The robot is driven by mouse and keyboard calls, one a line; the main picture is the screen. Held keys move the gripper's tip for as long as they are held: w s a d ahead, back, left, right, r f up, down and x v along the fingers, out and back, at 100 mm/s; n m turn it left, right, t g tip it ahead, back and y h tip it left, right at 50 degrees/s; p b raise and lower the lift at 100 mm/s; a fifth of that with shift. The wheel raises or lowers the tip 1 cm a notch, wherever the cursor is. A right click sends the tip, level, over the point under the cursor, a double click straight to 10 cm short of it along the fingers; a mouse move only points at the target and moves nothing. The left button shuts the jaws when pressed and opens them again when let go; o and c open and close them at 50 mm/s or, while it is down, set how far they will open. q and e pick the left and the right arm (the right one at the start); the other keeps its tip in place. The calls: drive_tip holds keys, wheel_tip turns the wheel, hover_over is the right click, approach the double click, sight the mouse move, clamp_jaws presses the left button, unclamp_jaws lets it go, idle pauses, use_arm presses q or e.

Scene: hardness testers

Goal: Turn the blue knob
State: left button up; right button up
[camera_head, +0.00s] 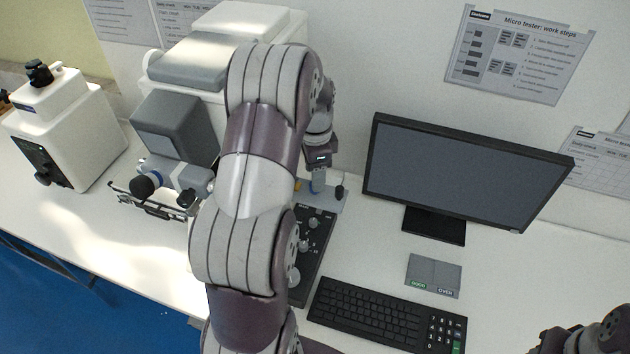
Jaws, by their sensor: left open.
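My left arm rises through the middle of the head view and bends over at the top. Its left gripper (318,182) points down over the back end of a dark control panel (322,245). The gripper is open, but its fingers show very small. A small bluish piece shows at the fingertips; I cannot tell whether it is the blue knob or part of the gripper, nor whether they touch. My arm hides the panel's left side. Part of my right arm shows at the bottom right corner, with no clear gripper.
A monitor (465,170) stands right of the panel, with a keyboard (375,315) and a grey GOOD/OVER pad (434,275) in front. A white tester (70,125) stands far left. A larger machine (175,130) is partly behind my arm.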

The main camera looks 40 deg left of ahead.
use_arm(q)
wheel_tip(320, 180, up, 5)
drive_tip(key=shift+r+p, duration=0.15)
drive_tip(key=shift+p, duration=0.15)
wheel_tip(320, 180, up, 4)
drive_tip(key=p, duration=0.4)
drive_tip(key=shift+r, duration=0.25)
use_arm(e)
wheel_tip(320, 180, up, 4)
drive_tip(key=shift+r, duration=0.1)
use_arm(q)
drive_tip(key=shift+d, duration=0.1)
